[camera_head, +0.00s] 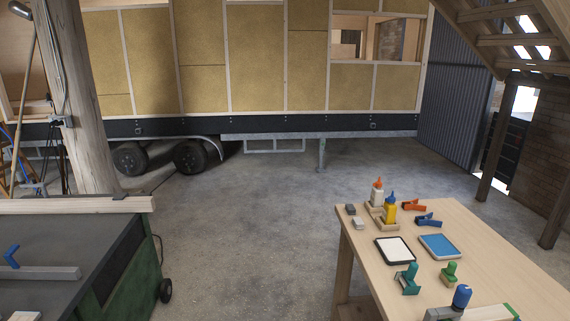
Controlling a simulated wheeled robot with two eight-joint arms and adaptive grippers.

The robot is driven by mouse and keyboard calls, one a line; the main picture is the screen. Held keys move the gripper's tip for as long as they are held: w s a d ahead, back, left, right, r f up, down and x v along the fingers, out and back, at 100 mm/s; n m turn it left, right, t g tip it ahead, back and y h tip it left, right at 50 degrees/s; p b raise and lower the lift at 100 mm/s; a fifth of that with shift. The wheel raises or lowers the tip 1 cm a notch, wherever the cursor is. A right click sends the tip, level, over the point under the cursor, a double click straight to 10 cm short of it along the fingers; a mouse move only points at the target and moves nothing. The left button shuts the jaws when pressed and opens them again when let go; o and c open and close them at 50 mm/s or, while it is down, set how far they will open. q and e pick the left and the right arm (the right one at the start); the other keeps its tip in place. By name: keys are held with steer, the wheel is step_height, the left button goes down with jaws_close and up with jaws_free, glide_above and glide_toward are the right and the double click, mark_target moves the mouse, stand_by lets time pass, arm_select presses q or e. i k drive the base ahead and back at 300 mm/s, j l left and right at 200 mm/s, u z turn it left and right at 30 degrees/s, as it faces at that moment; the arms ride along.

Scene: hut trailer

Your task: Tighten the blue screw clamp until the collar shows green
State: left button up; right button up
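Neither of my grippers is in view. No screw clamp can be made out for certain. A blue rounded knob (461,297) stands at the front edge of the wooden table (508,255), beside a pale block with a green end (511,311); its lower part is small and cut close to the frame edge. A blue angled piece (11,256) stands by a grey metal bar (38,273) on the dark bench at left. A blue spring-type clamp (428,220) lies on the table near an orange one (414,205). No green collar can be told.
The table also holds a white pad (395,250), a blue pad (440,245), a teal tool (408,279), a green stamp-like piece (450,274) and glue bottles (390,208). The dark green bench (60,240) and a wooden post (77,100) stand left. Bare concrete floor (250,240) lies between.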

mark_target(463, 292)
steer(key=z, duration=1.3)
